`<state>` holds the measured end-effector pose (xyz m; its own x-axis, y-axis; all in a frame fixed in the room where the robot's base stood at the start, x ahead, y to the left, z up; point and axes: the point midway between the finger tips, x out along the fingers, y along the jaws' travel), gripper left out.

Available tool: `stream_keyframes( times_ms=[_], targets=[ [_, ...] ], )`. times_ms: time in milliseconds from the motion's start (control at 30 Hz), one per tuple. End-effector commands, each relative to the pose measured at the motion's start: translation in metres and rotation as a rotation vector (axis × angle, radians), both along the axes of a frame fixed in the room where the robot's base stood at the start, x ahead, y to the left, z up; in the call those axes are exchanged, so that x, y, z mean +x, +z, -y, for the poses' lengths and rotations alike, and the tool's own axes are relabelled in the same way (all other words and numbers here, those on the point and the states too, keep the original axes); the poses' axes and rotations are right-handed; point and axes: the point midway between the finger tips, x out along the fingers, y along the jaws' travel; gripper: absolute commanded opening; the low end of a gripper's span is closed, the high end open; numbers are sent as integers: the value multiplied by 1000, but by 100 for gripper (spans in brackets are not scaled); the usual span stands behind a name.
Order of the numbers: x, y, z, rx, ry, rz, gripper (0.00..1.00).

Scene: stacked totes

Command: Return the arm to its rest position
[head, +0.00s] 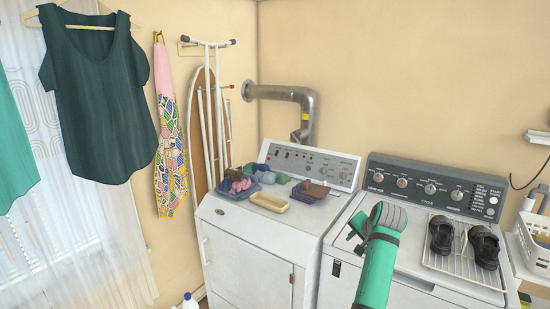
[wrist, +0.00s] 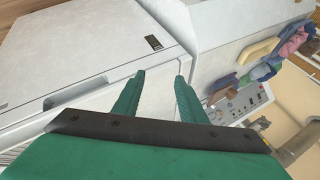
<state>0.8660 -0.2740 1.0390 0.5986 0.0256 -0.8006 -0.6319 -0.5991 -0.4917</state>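My gripper (head: 356,234) is at the end of my green arm (head: 376,272), raised in front of the washer at the lower middle of the head view. In the wrist view my gripper (wrist: 161,76) shows two green fingers spread apart with nothing between them. White appliance surfaces lie behind the fingers. The fingers appear clear of any object, though their exact height above the appliance tops cannot be told.
Blue trays (head: 305,195) with soft items and a cream tray (head: 269,201) stand on the left appliance (head: 250,255). Dark shoes (head: 442,235) sit on a wire rack (head: 457,265) on the right washer (head: 345,240). A white basket (head: 530,250) stands far right.

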Motion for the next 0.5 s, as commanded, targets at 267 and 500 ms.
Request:
stream_keyframes(
  times_ms=[267, 500],
  targets=[
    [-12, -90, -17, -60, 14, 32, 38],
    [-44, -184, -45, -145, 46, 83, 38]
  ],
)
